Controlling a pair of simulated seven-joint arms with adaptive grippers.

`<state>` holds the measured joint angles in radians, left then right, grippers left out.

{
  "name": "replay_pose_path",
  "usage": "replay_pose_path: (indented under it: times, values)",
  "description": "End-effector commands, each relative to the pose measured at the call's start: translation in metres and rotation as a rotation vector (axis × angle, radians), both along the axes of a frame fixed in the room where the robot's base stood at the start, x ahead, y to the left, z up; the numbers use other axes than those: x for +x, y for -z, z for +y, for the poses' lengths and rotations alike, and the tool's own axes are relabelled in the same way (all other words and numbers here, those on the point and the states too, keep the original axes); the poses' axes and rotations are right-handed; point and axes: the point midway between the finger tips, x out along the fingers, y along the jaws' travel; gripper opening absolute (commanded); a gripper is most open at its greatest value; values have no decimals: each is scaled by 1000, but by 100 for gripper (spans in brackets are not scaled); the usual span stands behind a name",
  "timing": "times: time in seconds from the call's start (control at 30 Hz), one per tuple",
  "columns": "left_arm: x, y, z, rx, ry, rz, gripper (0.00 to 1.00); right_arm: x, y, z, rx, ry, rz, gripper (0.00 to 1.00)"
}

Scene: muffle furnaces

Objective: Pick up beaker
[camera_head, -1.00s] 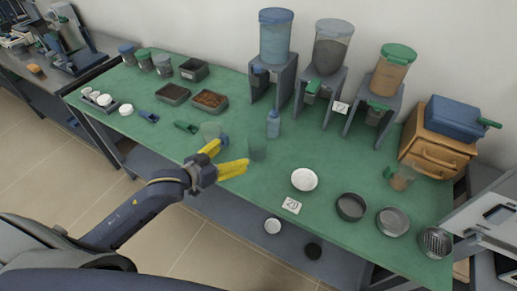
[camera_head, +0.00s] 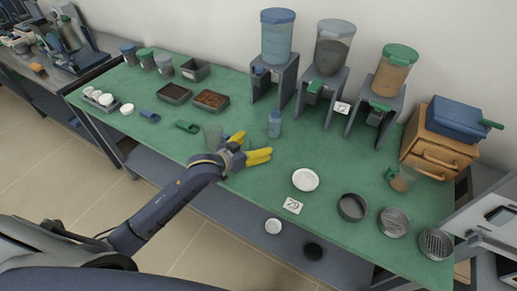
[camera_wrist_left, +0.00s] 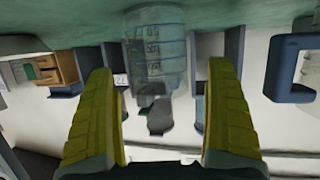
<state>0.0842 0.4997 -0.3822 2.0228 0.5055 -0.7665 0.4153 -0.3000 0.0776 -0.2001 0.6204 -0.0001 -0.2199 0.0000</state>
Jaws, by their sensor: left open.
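A clear graduated beaker (camera_wrist_left: 155,50) shows in the left wrist view, ahead of and between the fingertips, with a gap to each finger. That view is upside down, with the green tabletop along its top. My left gripper (camera_head: 257,144) is open and empty, low over the front middle of the table, its yellow fingers pointing right. It also shows in the left wrist view (camera_wrist_left: 162,72). In the head view the beaker by the fingers is hard to make out. My right gripper is out of view.
Dispensers on stands (camera_head: 274,80) line the back. A green scoop (camera_head: 187,127) lies to the left.

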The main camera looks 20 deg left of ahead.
Motion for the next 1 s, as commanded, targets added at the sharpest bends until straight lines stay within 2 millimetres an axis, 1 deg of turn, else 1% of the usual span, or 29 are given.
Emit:
replay_pose_path:
  times: [0.1,0.2,0.53,0.57,1.0]
  values:
    - [12,5,-6,0,0,1,87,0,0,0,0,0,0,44]
    - [17,7,-8,0,0,1,87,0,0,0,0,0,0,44]
    - [20,9,-9,0,0,1,87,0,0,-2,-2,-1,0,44]
    - [20,9,-9,0,0,1,85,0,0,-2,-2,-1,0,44]
    - [20,9,-9,0,0,1,34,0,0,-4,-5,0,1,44]
